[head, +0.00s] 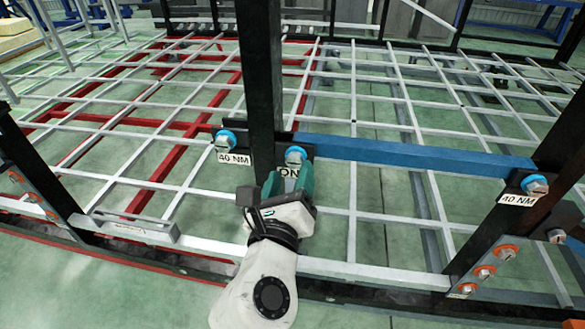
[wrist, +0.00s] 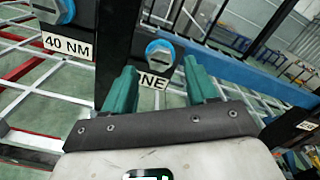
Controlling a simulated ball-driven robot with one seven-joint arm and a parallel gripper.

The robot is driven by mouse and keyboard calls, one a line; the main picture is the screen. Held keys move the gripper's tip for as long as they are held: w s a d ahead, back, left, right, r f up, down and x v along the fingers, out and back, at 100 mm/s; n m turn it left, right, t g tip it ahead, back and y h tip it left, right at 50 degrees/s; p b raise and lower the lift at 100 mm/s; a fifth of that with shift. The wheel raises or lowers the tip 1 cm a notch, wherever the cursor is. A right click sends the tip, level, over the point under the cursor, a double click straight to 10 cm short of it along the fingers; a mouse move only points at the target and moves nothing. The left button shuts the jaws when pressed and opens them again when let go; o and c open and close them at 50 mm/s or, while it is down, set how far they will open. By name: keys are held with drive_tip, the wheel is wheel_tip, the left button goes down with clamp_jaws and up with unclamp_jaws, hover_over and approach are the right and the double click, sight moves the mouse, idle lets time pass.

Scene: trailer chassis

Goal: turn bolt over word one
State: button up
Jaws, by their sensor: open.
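The bolt (head: 295,155) with a blue washer sits on a black plate at the black post, above a white label (head: 289,172) partly hidden by my gripper. In the wrist view the label (wrist: 153,80) reads "NE", its start hidden behind a finger, and the bolt (wrist: 160,52) is above it. My gripper (head: 288,183) has teal fingers and is open, just below and in front of the bolt. In the wrist view the gripper (wrist: 160,82) has one finger on each side of the label, with nothing between the fingers touching it that I can see.
Another blue-washered bolt (head: 225,140) over a "40 NM" label (head: 234,159) is to the left. A third bolt (head: 535,185) with a "40 NM" label is at the right post. A blue bar (head: 410,153) runs between the posts. Orange-washered bolts (head: 484,272) are low right.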

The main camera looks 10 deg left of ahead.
sight(295, 160)
drive_tip(key=shift+w, duration=1.35)
drive_tip(key=c, duration=1.1)
drive_tip(key=shift+o, duration=0.2)
drive_tip(key=shift+m, duration=0.3)
